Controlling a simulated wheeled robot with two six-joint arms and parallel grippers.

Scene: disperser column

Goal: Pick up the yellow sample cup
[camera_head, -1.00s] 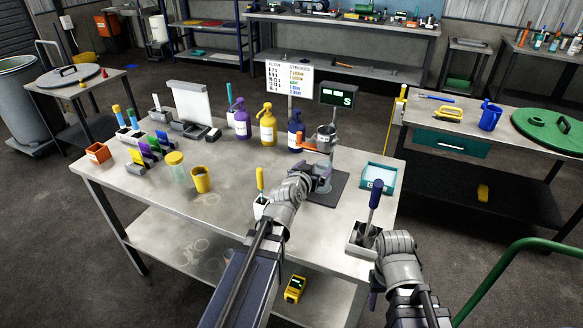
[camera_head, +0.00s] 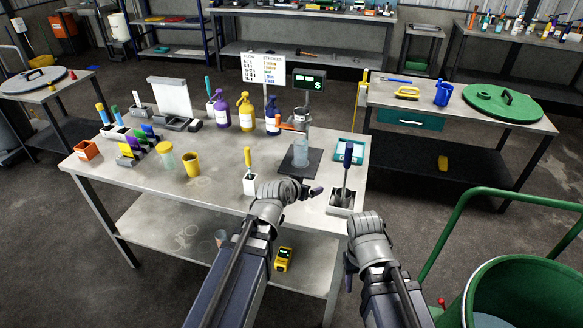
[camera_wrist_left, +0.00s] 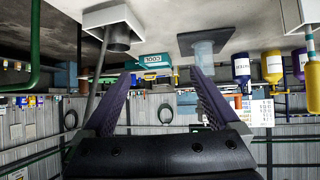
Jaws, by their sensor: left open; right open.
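The yellow sample cup (camera_head: 192,164) stands upright on the left part of the bench (camera_head: 215,195), next to a clear jar with a yellow lid (camera_head: 166,160). My left gripper (camera_head: 313,191) is open and empty by the bench's front edge, well to the right of the cup. In the left wrist view its two fingers (camera_wrist_left: 158,76) stand apart with nothing between them. The cup is not seen in that view. My right gripper (camera_head: 350,272) hangs beyond the bench's front right corner, apart from the cup and only partly visible.
A clear container (camera_head: 300,155) stands on the disperser's dark base (camera_head: 289,170). A white holder with a yellow-handled tool (camera_head: 249,184) stands between my left gripper and the cup. A grey box with a dark-handled tool (camera_head: 341,200) is at the right.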

